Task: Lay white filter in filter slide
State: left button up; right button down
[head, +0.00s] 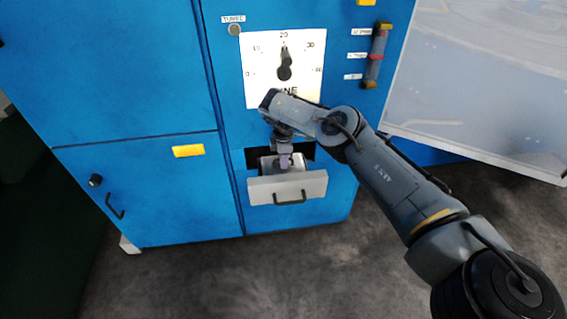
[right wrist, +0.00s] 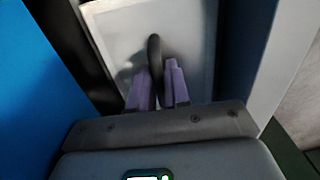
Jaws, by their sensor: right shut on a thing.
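The filter slide (head: 314,186) is a pale drawer with a dark handle, pulled out of the blue cabinet's lower front in the head view. My right gripper (head: 284,163) points down over its open top. In the right wrist view, its purple fingers are shut on the dark upright grip (right wrist: 154,52) of a flat, pale square plate, which looks like the white filter (right wrist: 113,40). The plate lies at or just above the slide; I cannot tell whether it touches the bottom. The fingers and wrist hide part of it. My left gripper is not in view.
The blue cabinet (head: 140,90) carries a white dial plate (head: 258,75) just above the slide, close to my right wrist. A tube gauge (head: 377,58) is to its right. A large pale panel (head: 480,80) stands at the right. The dark floor (head: 200,285) is clear.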

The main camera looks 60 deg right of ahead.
dwell(0.3)
jog(key=shift+f+b, duration=0.3)
jog(key=shift+f, duration=0.35)
jog(key=c, duration=1.1)
grip_release()
jog(key=shift+r, duration=0.1)
jog(key=shift+r+p, duration=0.35)
jog(key=shift+r, duration=0.2)
jog(key=shift+r+p, duration=1.15)
jog(key=shift+r, duration=1.6)
jog(key=shift+w, duration=0.1)
